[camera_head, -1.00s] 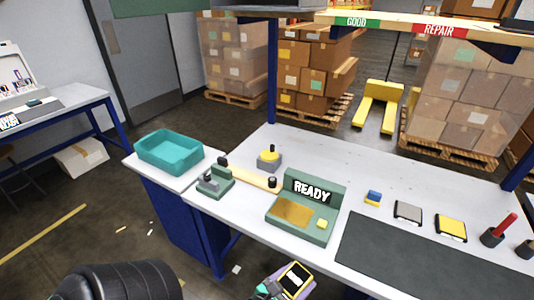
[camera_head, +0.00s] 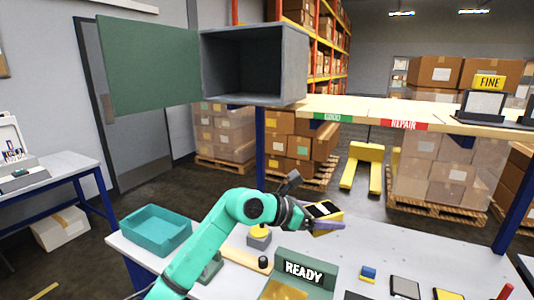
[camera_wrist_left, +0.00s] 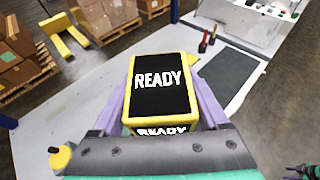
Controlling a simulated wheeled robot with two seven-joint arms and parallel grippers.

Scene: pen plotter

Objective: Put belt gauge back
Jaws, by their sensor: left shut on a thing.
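The belt gauge appears to be the yellow device with a black screen (camera_head: 325,209). My left gripper (camera_head: 322,224) is shut on it and holds it in the air above the back of the workbench. In the left wrist view the gauge (camera_wrist_left: 160,85) sits between the purple fingers, with READY on its screen and front face. An open grey cabinet (camera_head: 255,62) stands on the shelf at the upper left, its green door (camera_head: 150,65) swung out to the left. Its inside looks dark and empty.
The wooden shelf (camera_head: 370,112) has GOOD and REPAIR labels and a blue post under its left part. On the bench (camera_head: 400,245) are a teal bin (camera_head: 157,230), a green READY stand (camera_head: 305,270) and a yellow-topped knob (camera_head: 259,235). Air between gauge and cabinet looks clear.

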